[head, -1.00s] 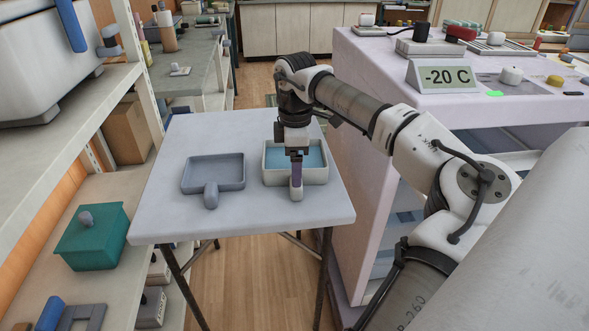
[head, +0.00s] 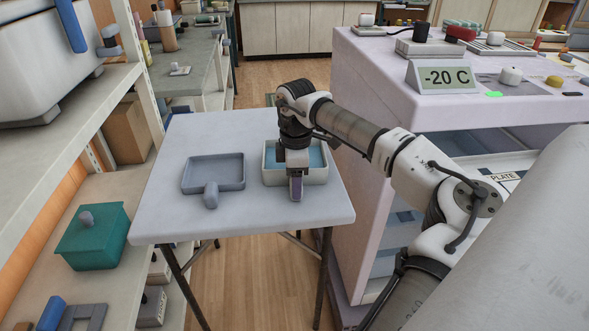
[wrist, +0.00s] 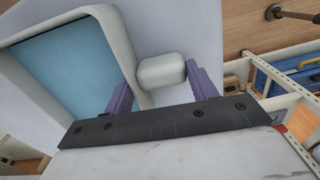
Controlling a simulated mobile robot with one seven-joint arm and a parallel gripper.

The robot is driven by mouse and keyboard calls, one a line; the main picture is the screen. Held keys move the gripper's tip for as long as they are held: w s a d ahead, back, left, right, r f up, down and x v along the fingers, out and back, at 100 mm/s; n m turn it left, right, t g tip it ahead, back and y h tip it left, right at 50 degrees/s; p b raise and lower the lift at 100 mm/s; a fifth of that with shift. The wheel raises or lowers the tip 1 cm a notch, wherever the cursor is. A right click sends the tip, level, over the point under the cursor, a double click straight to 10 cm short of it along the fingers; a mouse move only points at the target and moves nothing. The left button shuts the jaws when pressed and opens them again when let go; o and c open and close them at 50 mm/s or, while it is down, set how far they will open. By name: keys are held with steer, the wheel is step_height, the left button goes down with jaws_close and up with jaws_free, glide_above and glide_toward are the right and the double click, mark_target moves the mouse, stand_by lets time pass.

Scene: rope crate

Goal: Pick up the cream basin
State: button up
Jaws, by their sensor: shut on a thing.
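The cream basin (head: 272,179) sits on the small white table (head: 240,222), its inside blue. In the wrist view its pale rim (wrist: 118,38) and blue inside fill the left, and its stubby cream handle (wrist: 161,70) sticks out between my purple fingers. My gripper (head: 296,189) is at the basin's near side, pointing down, shut on the handle. In the head view my gripper hides most of the handle and part of the near wall. The basin looks level and resting on the table.
A grey-blue pan (head: 214,174) with a handle lies left of the basin on the table. A white freezer unit with a "-20 C" sign (head: 446,77) stands close on the right. Shelving with a teal box (head: 92,238) is at left. The table's front is clear.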

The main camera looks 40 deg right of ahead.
steer(key=shift+c, duration=0.5)
step_height(320, 180, up, 10)
stand_by(0.8)
